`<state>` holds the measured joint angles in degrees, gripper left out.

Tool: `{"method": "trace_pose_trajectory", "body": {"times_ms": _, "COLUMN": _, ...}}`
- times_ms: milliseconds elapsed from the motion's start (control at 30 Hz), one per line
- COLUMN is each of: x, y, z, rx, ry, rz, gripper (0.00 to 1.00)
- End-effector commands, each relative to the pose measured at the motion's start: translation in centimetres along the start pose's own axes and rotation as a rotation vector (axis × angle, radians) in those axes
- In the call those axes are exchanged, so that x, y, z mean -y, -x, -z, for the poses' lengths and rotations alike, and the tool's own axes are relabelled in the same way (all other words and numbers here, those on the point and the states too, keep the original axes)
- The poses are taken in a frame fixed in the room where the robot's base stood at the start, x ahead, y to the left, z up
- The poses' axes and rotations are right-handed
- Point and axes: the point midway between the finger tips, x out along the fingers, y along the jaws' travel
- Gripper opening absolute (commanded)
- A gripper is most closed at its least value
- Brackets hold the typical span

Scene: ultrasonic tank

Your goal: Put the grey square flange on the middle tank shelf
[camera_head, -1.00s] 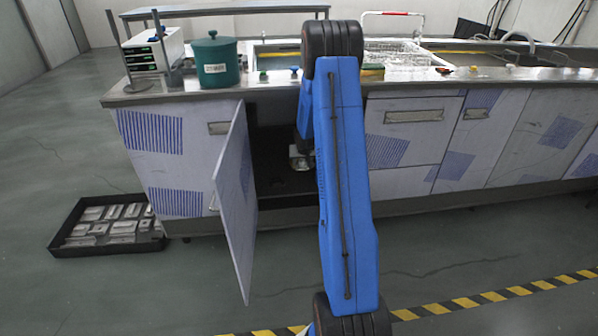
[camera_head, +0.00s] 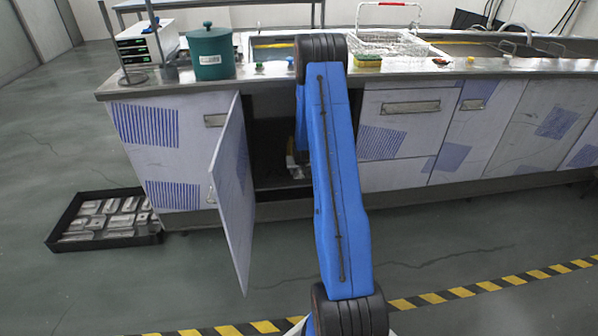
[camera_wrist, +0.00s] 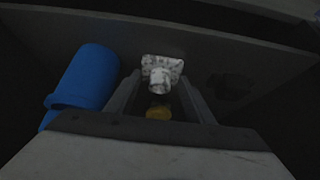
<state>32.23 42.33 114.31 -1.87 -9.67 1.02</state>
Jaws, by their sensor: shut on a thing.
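The grey square flange (camera_wrist: 162,70), a speckled light plate with a short round neck, is at the tips of my gripper (camera_wrist: 160,92) in the wrist view. My gripper is shut on it, the fingers on both sides of the neck. Behind it is a dark flat shelf board (camera_wrist: 205,60); I cannot tell whether the flange touches it, or which shelf it is. In the head view my arm reaches into the dark open cabinet (camera_head: 270,150) under the counter and hides the flange and most of my gripper.
A blue cylinder (camera_wrist: 88,78) is close left of my gripper. A dark round shape (camera_wrist: 230,88) shows at right. The open cabinet door (camera_head: 232,190) juts out left of my arm. A black tray of metal parts (camera_head: 62,246) lies on the floor. A green pot (camera_head: 212,55) stands on the counter.

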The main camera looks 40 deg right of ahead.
Motion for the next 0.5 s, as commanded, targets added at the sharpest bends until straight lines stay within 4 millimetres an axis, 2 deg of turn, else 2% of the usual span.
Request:
{"method": "trace_pose_trajectory", "body": {"times_ms": 267, "x": 0.00, "y": -0.17, "z": -0.10, "rx": 0.000, "ry": 0.000, "rz": 0.000, "gripper": 0.23}}
{"method": "trace_pose_trajectory", "body": {"times_ms": 300, "x": 0.00, "y": -0.19, "z": -0.12, "rx": 0.000, "ry": 0.000, "rz": 0.000, "gripper": 0.53}}
{"method": "trace_pose_trajectory", "body": {"times_ms": 367, "x": 0.00, "y": -0.17, "z": -0.11, "rx": 0.000, "ry": 0.000, "rz": 0.000, "gripper": 0.67}}
{"method": "trace_pose_trajectory", "body": {"times_ms": 500, "x": 0.00, "y": -0.16, "z": -0.10, "rx": 0.000, "ry": 0.000, "rz": 0.000, "gripper": 0.67}}
